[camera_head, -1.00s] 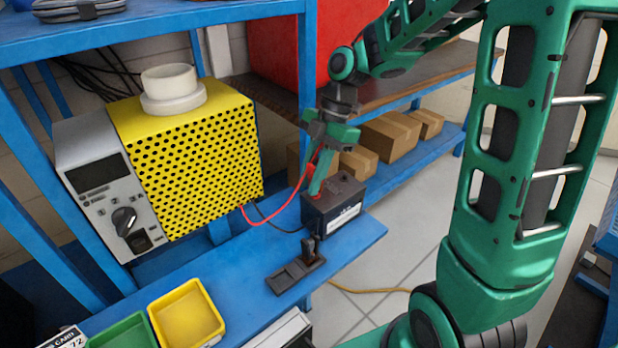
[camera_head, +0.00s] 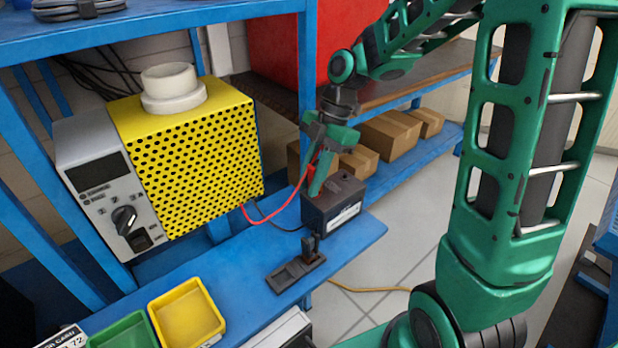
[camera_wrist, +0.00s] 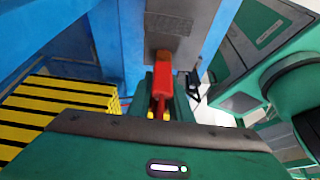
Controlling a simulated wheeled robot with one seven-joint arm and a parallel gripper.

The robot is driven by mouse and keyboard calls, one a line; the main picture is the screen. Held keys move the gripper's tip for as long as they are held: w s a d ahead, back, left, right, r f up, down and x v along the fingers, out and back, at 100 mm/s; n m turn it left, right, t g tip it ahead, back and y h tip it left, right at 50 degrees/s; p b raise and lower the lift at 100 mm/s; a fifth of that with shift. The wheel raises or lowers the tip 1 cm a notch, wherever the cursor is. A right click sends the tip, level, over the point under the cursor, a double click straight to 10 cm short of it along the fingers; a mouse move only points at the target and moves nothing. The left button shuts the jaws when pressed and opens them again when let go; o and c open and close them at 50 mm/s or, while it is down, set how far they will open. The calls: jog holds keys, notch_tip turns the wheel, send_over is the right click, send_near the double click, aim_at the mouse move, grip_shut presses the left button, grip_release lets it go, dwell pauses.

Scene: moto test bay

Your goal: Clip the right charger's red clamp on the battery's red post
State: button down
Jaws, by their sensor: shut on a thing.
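My gripper (camera_head: 318,178) is shut on the red clamp (camera_head: 310,173), just above the left part of the dark battery (camera_head: 335,206). In the wrist view the red clamp (camera_wrist: 161,85) lies between the fingers and points toward the battery (camera_wrist: 172,22). I cannot tell whether the clamp touches the red post, which is hidden behind the gripper and clamp. The charger (camera_head: 190,155), a yellow perforated box with a grey front panel, hangs or stands at the left. A red lead (camera_head: 265,220) runs from it to the clamp.
A black holder (camera_head: 295,272) with an upright dark piece sits on the blue shelf (camera_head: 235,285) before the battery. Yellow (camera_head: 222,325) and green bins stand at the front left. Cardboard boxes (camera_head: 390,132) lie on the shelf behind. A blue upright (camera_head: 309,60) stands close to my gripper.

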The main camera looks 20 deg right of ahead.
jog(key=shift+f, duration=0.1)
jog(key=c, duration=1.5)
grip_release()
jog(key=shift+c, duration=0.2)
jog(key=v, duration=1)
jog(key=shift+r, duration=0.35)
jog(key=shift+d, duration=0.1)
jog(key=s+d+f+m+h, duration=0.1)
jog(key=s+d+f+m, duration=0.1)
jog(key=s+d+m, duration=0.3)
jog(key=s+d+f+m+t+h, duration=0.1)
jog(key=s+d+m, duration=0.3)
jog(key=s+m, duration=0.7)
jog(key=s+d+f+m+h, duration=0.2)
jog(key=s+d+m, duration=0.3)
jog(key=s+m, duration=0.3)
jog(key=f+m, duration=0.1)
jog(key=m, duration=0.3)
jog(key=shift+d+f, duration=0.25)
jog(key=shift+d, duration=0.15)
